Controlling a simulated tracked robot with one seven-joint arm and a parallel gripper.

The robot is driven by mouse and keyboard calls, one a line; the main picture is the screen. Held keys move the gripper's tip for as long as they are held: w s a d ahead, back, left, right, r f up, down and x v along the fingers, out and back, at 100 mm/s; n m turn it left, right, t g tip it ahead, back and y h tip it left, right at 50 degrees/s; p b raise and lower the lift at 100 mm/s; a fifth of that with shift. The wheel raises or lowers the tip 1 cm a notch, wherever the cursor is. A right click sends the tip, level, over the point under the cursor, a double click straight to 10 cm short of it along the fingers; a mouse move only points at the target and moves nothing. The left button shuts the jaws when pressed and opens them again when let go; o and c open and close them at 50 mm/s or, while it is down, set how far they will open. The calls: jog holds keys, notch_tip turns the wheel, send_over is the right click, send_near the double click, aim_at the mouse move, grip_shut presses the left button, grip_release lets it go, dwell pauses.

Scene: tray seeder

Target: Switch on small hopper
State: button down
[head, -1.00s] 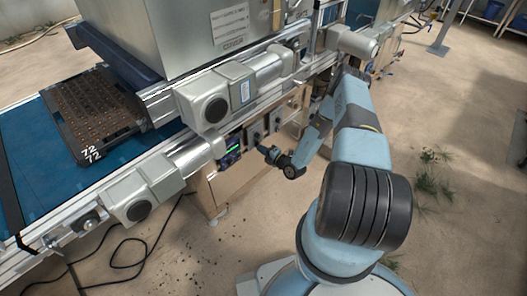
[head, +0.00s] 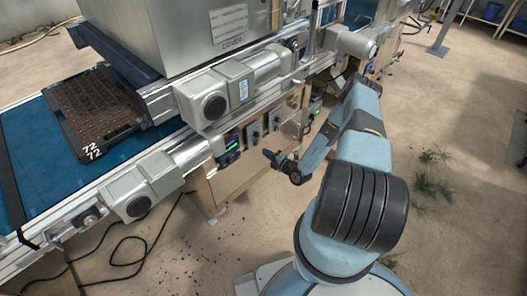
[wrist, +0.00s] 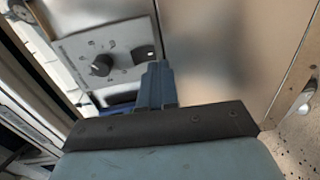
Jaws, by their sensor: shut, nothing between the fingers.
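A grey control plate with a black knob (wrist: 102,65) and a dark oval switch (wrist: 145,52) shows in the wrist view. My gripper (wrist: 158,68) is shut and empty, its blue fingertips just below and right of the switch in that picture. I cannot tell whether they touch it. In the head view my gripper (head: 268,154) is in front of the machine's side, below two small grey control boxes, the left one (head: 253,134) and the right one (head: 275,120). I cannot tell for certain which control belongs to the small hopper.
A control unit with a green display (head: 231,147) is left of the boxes. A large metal hopper (head: 225,35) stands above the blue belt (head: 30,135), which carries a black tray (head: 103,68). Motors (head: 205,98) jut out above the controls. The floor on the right is open.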

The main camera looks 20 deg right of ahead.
jog(key=f+v, duration=0.2)
jog(key=v, duration=0.7)
jog(key=shift+s+d, duration=0.2)
jog(key=shift+s, duration=0.05)
